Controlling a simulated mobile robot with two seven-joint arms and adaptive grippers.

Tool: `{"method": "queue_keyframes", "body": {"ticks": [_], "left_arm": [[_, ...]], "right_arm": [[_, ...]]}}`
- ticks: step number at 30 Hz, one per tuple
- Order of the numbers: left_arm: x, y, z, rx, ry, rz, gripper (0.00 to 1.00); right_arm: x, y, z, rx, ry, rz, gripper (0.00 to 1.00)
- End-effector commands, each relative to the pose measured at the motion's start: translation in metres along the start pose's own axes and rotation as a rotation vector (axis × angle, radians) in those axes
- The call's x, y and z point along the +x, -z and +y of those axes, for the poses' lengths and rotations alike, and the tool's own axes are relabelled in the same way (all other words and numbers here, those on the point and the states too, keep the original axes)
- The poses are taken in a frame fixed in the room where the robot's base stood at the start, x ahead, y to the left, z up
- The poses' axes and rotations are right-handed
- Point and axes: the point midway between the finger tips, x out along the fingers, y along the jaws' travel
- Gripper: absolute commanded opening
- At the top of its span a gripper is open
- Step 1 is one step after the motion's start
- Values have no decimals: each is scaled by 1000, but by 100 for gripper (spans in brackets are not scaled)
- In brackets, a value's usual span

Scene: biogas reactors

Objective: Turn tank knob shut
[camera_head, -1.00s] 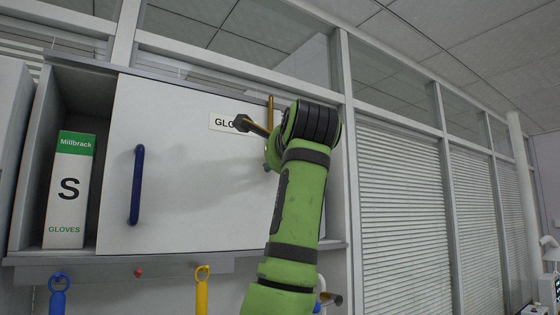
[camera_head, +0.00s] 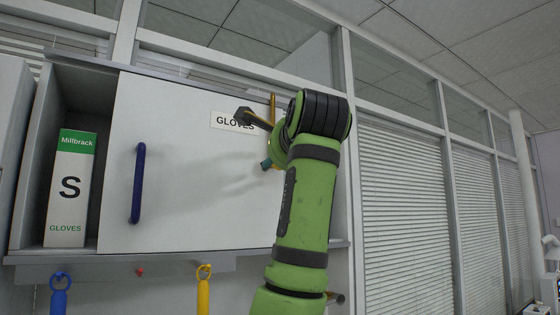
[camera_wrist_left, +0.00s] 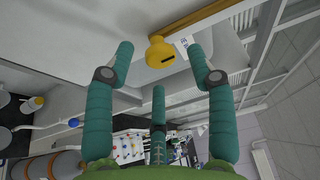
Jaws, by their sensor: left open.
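A yellow knob (camera_wrist_left: 160,53) with a dark slot shows in the left wrist view, by the end of a long yellow-orange bar (camera_wrist_left: 205,16). My left gripper (camera_wrist_left: 161,65) has teal fingers spread apart. The knob appears between the two upper fingertips in the picture; I see no finger closed on it, and I cannot tell how far ahead it is. In the head view my green arm hides most of the gripper and the knob is not clearly seen. An upright yellow bar (camera_head: 273,106) shows beside the arm's black joint. My right gripper is not in view.
A white cabinet door (camera_head: 180,190) with a blue handle (camera_head: 138,184) and a GLOVES label (camera_head: 226,121) stands behind the arm. A glove box (camera_head: 71,188) sits in the open compartment at left. Blue (camera_head: 60,292) and yellow (camera_head: 204,285) ringed tools hang below.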

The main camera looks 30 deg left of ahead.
Motion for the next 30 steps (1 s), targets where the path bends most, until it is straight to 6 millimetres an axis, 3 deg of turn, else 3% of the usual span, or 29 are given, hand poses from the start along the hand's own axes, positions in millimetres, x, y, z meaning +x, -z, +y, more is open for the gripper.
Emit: {"method": "queue_keyframes", "body": {"ticks": [6,13,30], "left_arm": [[-49,0,-1,-1,5,1,56],[-83,-1,-1,0,3,0,56],[-91,-2,0,0,2,-2,56]], "right_arm": [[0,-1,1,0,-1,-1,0],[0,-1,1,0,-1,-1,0],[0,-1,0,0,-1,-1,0]]}}
